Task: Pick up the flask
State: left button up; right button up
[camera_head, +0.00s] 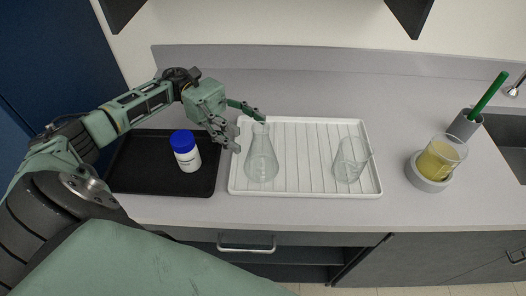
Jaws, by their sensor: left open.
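A clear conical flask (262,158) stands upright on the left part of a white ribbed tray (300,192). My left gripper (250,131) is open beside the flask's neck. One finger shows behind the top of the neck and the other to its left. I cannot tell whether either finger touches the glass. My right gripper is not in view.
A white bottle with a blue cap (185,150) stands on a black tray (135,187). At right are a beaker of yellow liquid (440,160), a grey cup (462,125) holding a green rod, and a sink (508,140).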

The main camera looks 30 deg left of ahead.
aim_at(263, 137)
pick_arm(q)
jog(key=d+p, duration=0.1)
jog(key=d, duration=0.1)
jog(key=d+p, duration=0.2)
jog(key=d, duration=0.1)
jog(key=shift+s+d+r, duration=0.1)
jog(key=shift+s+r, duration=0.05)
jog(key=shift+s, duration=0.05)
jog(key=shift+d, duration=0.2)
jog(key=shift+s, duration=0.1)
jog(key=shift+c, duration=0.5)
jog(key=c, duration=0.9)
grip_shut()
